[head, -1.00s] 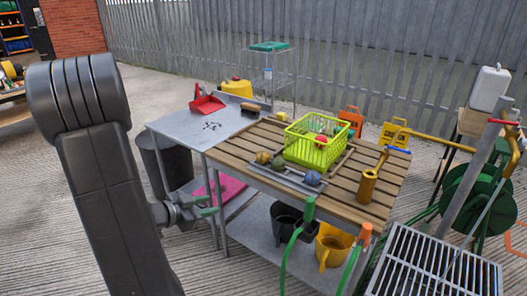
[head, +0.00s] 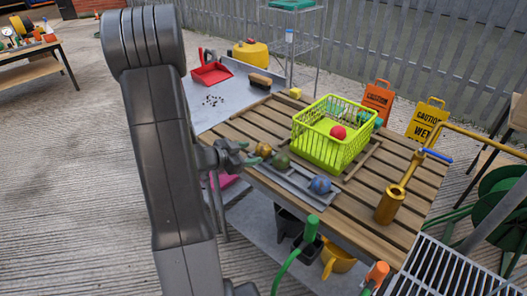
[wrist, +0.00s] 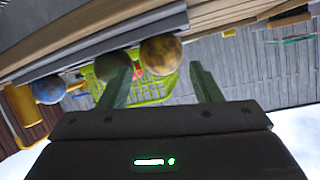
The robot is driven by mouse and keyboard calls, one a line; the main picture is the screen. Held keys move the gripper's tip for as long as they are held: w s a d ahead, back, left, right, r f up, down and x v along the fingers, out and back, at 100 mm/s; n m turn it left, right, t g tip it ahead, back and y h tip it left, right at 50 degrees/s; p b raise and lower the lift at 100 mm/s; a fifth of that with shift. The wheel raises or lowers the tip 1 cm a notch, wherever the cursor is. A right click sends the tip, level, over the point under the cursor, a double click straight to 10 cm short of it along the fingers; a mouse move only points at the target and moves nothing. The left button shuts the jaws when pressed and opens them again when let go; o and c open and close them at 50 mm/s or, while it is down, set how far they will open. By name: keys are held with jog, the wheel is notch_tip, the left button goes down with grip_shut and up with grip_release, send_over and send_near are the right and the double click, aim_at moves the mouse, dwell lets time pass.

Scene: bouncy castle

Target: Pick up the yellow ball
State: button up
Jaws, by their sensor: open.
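The yellow ball (head: 263,149), mottled with darker patches, sits at the left end of a grey tray (head: 298,186) on the slatted table. It also shows in the wrist view (wrist: 161,54), between my finger lines and nearer the left finger. My gripper (head: 248,154) is open and empty just left of the ball in the head view; its green fingers also show in the wrist view (wrist: 159,66). The ball appears just ahead of the fingertips, but I cannot tell the exact gap. A dark green ball (head: 282,161) sits close beside it, partly hidden by a finger in the wrist view.
A blue ball (head: 319,185) lies at the tray's right end. A lime basket (head: 318,153) holding a red ball (head: 338,132) stands behind the tray. A brass-coloured cylinder (head: 390,206) stands at the right. A red dustpan (head: 212,74) and brush (head: 260,83) lie further back.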

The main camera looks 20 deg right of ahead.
aim_at(257, 151)
jog(key=x, duration=0.5)
jog(key=shift+w+d, duration=0.15)
jog(key=shift+d, duration=0.05)
jog(key=c, duration=0.6)
jog(key=shift+r, duration=0.1)
